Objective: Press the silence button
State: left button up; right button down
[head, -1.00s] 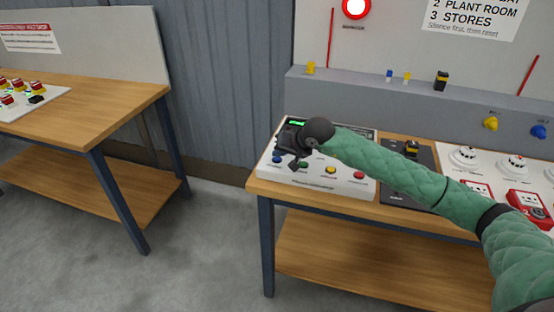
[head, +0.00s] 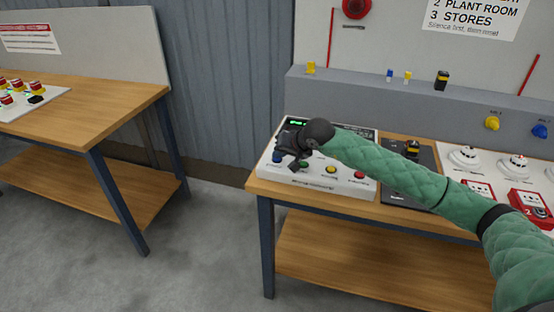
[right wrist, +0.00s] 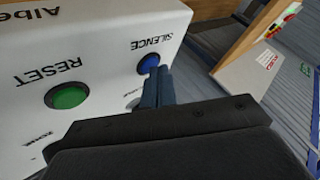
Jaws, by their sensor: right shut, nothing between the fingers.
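The blue silence button (head: 277,158) is at the left front of the white control panel (head: 318,183). In the right wrist view the blue button (right wrist: 148,63) lies beside the word SILENCE. My right gripper (head: 281,151) is over the panel's left end, fingers shut and empty. In the right wrist view its fingertips (right wrist: 158,76) are right at the blue button and cover part of it. I cannot tell whether they touch it or whether it is pushed in. My left gripper is not in view.
A green reset button (right wrist: 68,96) is close beside the silence button. Yellow (head: 331,170) and red (head: 359,174) buttons are farther right on the panel. A dark red beacon (head: 357,8) is on the board above. A second wooden table (head: 110,110) stands left, across a gap.

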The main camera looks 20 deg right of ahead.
aim_at(280, 160)
jog(key=shift+f, duration=0.15)
dwell(0.6)
jog(key=shift+r+b, duration=0.3)
jog(key=shift+r, duration=0.55)
jog(key=shift+r, duration=2.55)
